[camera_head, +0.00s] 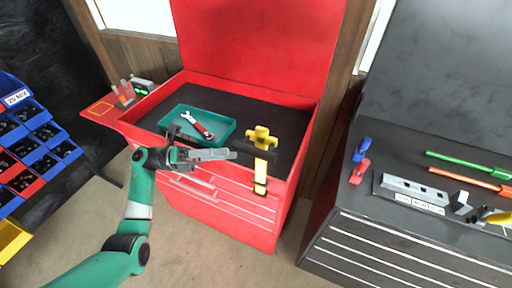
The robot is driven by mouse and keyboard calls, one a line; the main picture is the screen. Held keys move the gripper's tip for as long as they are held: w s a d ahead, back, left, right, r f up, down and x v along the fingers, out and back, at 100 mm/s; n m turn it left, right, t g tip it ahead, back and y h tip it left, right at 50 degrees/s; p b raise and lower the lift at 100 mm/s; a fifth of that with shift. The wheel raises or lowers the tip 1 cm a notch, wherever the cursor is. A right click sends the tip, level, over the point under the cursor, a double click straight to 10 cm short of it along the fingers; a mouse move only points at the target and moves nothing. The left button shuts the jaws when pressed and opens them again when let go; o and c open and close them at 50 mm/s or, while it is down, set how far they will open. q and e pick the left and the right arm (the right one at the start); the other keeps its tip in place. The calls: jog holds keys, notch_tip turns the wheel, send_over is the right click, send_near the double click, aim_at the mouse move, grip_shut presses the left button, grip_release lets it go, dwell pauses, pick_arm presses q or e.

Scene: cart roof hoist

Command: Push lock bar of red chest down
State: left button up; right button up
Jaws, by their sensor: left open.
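The red chest (235,205) stands in the middle with its lid (255,45) raised. A yellow upright piece (261,166), which looks like the lock bar, is at the right part of the chest's front edge. It has a cross-shaped top and a black lower part. A dark bar (262,152) crosses it near the top; I cannot tell what it belongs to. My left gripper (230,154) is open over the chest's front edge, just left of the yellow piece. I cannot tell whether they touch. My right gripper is not in view.
A teal tray (230,128) with a red-handled wrench (197,125) lies inside the chest. A side shelf (97,109) at the left carries small items. A black cabinet (335,200) with tools stands at right. Bins (40,135) are at far left.

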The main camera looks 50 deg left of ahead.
aim_at(256, 151)
pick_arm(q)
jog(key=x, duration=0.9)
jog(key=shift+a, duration=0.1)
grip_shut()
dwell(1.0)
